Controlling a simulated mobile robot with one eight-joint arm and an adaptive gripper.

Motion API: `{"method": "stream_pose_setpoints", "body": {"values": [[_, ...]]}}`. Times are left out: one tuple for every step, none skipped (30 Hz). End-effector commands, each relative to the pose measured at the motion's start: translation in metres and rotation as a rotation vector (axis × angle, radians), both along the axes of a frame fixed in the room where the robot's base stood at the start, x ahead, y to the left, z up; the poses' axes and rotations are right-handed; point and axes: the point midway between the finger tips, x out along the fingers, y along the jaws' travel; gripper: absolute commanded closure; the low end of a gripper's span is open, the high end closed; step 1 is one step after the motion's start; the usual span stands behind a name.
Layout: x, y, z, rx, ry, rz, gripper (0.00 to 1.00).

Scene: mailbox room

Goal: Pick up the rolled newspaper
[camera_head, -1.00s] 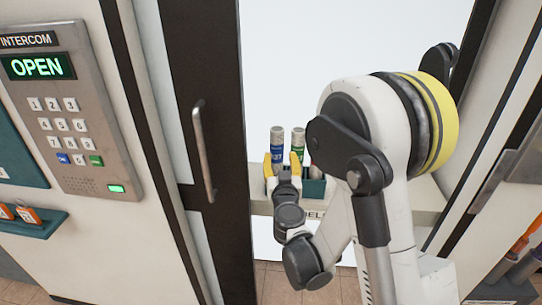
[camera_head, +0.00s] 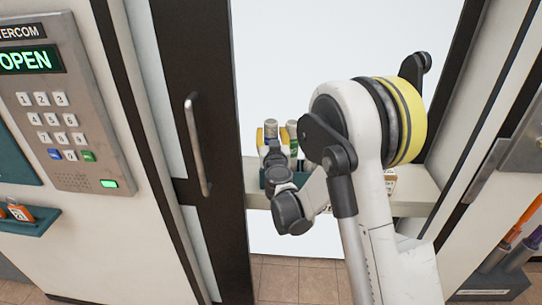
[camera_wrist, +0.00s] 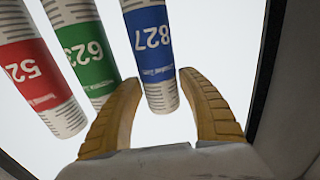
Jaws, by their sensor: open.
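Three rolled newspapers with coloured number bands show in the wrist view: blue 827 (camera_wrist: 155,50), green 623 (camera_wrist: 88,50) and red (camera_wrist: 32,70), its number partly cut off. My gripper (camera_wrist: 160,78) is open, with one yellow finger on each side of the blue newspaper's near end. It holds nothing, and I cannot tell whether either finger touches the roll. In the head view my gripper (camera_head: 272,136) is at the blue newspaper (camera_head: 271,127), with the green one (camera_head: 292,127) just to its right. My arm hides the red one there.
The newspapers stand at a shelf (camera_head: 408,195) inside a doorway. A dark door with a metal handle (camera_head: 196,145) is close on the left. An intercom (camera_head: 60,120) reading OPEN is on the left wall. A dark frame (camera_head: 455,100) bounds the right.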

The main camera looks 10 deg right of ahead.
Motion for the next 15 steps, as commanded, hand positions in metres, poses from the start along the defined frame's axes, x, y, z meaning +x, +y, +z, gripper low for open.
{"method": "stream_pose_setpoints", "body": {"values": [[-0.0002,0.0,0.0003,0.0,0.0,0.0,0.53],[-0.0002,0.0,0.0003,0.0,0.0,0.0,0.54],[-0.0003,-0.0001,0.0003,0.0,0.0,0.0,0.66],[-0.0003,-0.0001,0.0003,0.0,0.0,0.0,0.76],[-0.0003,0.0,0.0003,0.0,0.0,0.0,0.85],[-0.0003,0.0,0.0003,0.0,0.0,0.0,0.97],[-0.0004,0.0,0.0003,0.0,0.0,0.0,1.0],[-0.0004,0.0,0.0003,0.0,0.0,0.0,1.0],[-0.0004,0.0,0.0003,0.0,0.0,0.0,1.0],[-0.0004,0.0,0.0003,0.0,0.0,0.0,1.0],[-0.0004,0.0,0.0003,0.0,0.0,0.0,1.0],[-0.0004,0.0001,0.0004,0.0,0.0,0.0,1.0],[-0.0005,0.0001,0.0004,0.0,0.0,0.0,1.0],[-0.0005,0.0001,0.0004,0.0,0.0,0.0,1.0],[-0.0005,0.0001,0.0003,0.0,0.0,0.0,1.0]]}}
